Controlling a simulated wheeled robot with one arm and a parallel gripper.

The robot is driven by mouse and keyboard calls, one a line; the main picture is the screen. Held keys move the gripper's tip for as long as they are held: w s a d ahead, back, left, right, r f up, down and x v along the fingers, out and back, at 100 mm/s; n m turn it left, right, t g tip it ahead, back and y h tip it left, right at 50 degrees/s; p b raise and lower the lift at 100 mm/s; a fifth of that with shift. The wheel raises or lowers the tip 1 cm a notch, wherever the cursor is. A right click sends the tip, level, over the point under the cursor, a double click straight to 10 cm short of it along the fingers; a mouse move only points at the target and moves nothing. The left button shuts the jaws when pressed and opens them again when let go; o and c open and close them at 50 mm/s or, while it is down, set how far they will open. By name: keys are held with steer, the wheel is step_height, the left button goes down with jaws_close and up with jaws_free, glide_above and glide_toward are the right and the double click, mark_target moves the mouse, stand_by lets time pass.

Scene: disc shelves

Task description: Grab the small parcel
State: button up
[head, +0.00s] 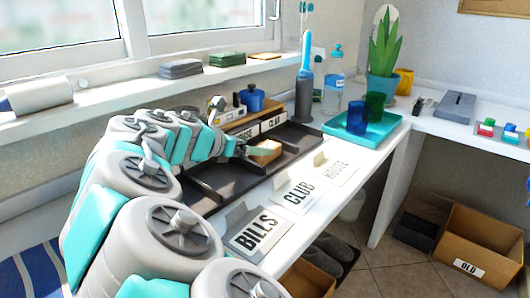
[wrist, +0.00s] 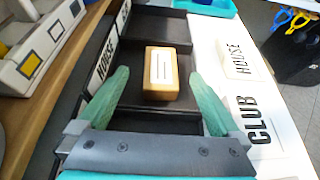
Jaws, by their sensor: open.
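The small parcel (head: 267,149) is a tan box lying in a compartment of the dark sorting tray (head: 231,190) on the white desk. My gripper (wrist: 158,73) is open, with one green finger on each side of the parcel in the picture and a gap to both. I cannot tell how far above the tray floor the fingertips are. In the head view my gripper (head: 252,151) is at the parcel's left, partly hidden by my arm.
Compartment labels (head: 272,122) stand along the tray's back edge. Cards reading BILLS (head: 256,232), CLUB (head: 299,195) and HOUSE (head: 336,170) lie along the front. A teal tray (head: 393,135) with cups and a bottle (head: 333,85) stand farther right.

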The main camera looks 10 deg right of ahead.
mark_target(266, 146)
steer(key=shift+x, duration=2.95)
steer(key=shift+s+f, duration=0.1)
steer(key=shift+c, duration=0.2)
steer(key=c, duration=1.5)
steer(key=shift+r+p, duration=0.2)
steer(key=shift+p, duration=0.2)
steer(key=shift+c, duration=0.2)
